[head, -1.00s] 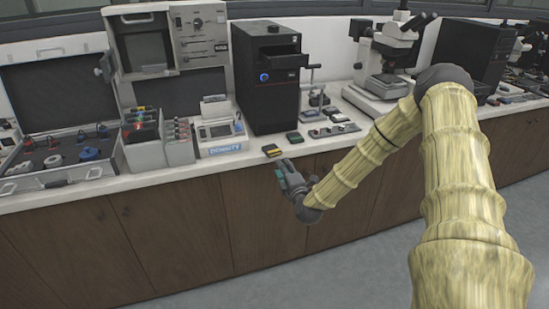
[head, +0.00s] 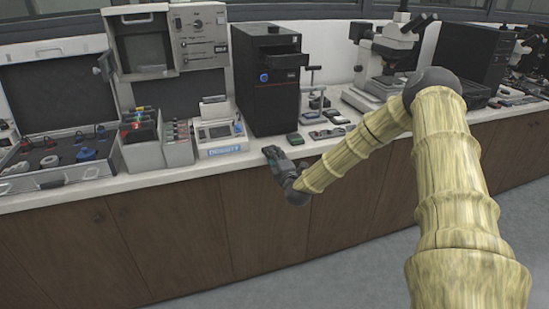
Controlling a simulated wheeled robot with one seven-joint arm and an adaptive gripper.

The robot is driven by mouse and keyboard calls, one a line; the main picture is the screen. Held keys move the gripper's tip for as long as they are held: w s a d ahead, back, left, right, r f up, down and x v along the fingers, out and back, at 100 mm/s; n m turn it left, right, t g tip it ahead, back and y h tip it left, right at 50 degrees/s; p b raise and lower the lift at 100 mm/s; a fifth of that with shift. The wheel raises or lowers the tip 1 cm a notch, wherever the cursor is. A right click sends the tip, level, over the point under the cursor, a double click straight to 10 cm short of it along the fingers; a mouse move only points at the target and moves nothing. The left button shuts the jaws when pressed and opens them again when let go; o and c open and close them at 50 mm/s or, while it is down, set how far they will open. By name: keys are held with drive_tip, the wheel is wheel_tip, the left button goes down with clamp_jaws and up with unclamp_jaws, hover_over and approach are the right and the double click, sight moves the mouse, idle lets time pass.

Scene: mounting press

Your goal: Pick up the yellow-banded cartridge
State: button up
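My gripper (head: 272,153) is at the front edge of the white counter (head: 213,167), in front of the black tower. It covers the spot where the yellow-banded cartridge lay in the earlier frame, and I cannot make the cartridge out now. The fingers are small and dark, so I cannot tell whether they are open or shut, or whether they touch the cartridge. A dark cartridge with a green band (head: 294,139) lies on the counter just right of and behind my gripper.
The black tower (head: 268,80) stands behind my gripper. A small white device (head: 219,138) and grey bins with upright cartridges (head: 178,148) stand to the left. Flat items (head: 326,133) and a microscope (head: 383,65) are to the right. An open case (head: 62,165) is far left.

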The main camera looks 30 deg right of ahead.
drive_tip(key=shift+w+d, duration=0.1)
drive_tip(key=shift+w, duration=0.05)
clamp_jaws()
wheel_tip(320, 180, up, 2)
drive_tip(key=shift+r+p, duration=0.25)
drive_tip(key=shift+p, duration=0.8)
drive_tip(key=s+a+r+p, duration=0.1)
drive_tip(key=s+r+p, duration=0.1)
drive_tip(key=s+p, duration=0.2)
drive_tip(key=s+a+r+p, duration=0.2)
drive_tip(key=s+r+p, duration=0.1)
drive_tip(key=s, duration=0.6)
drive_tip(key=shift+s+a+p, duration=0.2)
drive_tip(key=shift+s+p, duration=0.15)
drive_tip(key=shift+p, duration=0.2)
